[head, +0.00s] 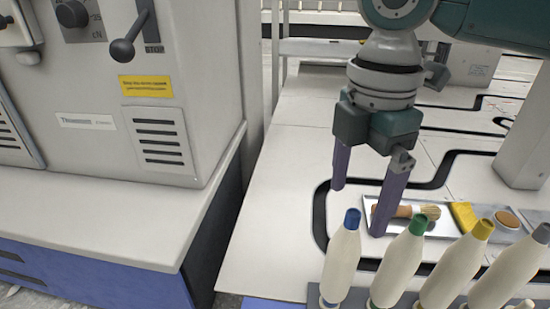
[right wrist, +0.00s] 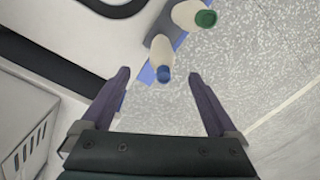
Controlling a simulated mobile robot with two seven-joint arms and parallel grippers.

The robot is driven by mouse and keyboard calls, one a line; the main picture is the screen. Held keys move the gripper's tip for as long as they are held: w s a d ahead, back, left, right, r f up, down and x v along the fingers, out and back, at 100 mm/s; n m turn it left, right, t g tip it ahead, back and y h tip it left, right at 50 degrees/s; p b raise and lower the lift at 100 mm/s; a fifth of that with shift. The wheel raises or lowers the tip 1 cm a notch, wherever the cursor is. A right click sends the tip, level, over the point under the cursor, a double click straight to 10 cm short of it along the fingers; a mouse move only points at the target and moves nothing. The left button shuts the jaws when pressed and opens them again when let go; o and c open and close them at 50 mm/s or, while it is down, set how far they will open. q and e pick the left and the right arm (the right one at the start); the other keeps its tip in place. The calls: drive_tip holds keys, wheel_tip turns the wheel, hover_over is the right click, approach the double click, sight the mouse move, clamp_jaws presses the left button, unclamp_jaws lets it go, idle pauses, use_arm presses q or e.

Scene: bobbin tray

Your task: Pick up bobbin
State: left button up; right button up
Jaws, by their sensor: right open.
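Several cream bobbins stand upright in a row at the bottom right of the head view. My right gripper (head: 358,208) is open and empty, pointing down above and behind the left blue-topped bobbin. In the right wrist view the blue-topped bobbin (right wrist: 161,56) lies ahead of the gap between the open fingers (right wrist: 160,76), apart from them. The green-topped bobbin (right wrist: 189,16) is beyond it. My left gripper is not in view.
A tray (head: 446,226) with a wooden-handled brush (head: 406,211) lies behind the bobbins, beside a yellow cloth (head: 464,215). A grey machine (head: 95,150) stands at left on its counter. The white table (head: 285,190) left of the gripper is clear.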

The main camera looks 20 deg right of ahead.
sight(349, 234)
wheel_tip(349, 234, down, 2)
drive_tip(key=shift+s+f+b, duration=0.1)
drive_tip(key=shift+f+b, duration=0.05)
drive_tip(key=shift+b, duration=0.3)
drive_tip(key=f+b, duration=0.2)
drive_tip(key=f, duration=0.1)
drive_tip(key=f+b, duration=0.2)
drive_tip(key=shift+s+a, duration=0.2)
drive_tip(key=shift+s, duration=0.05)
drive_tip(key=shift+r, duration=0.2)
clamp_jaws()
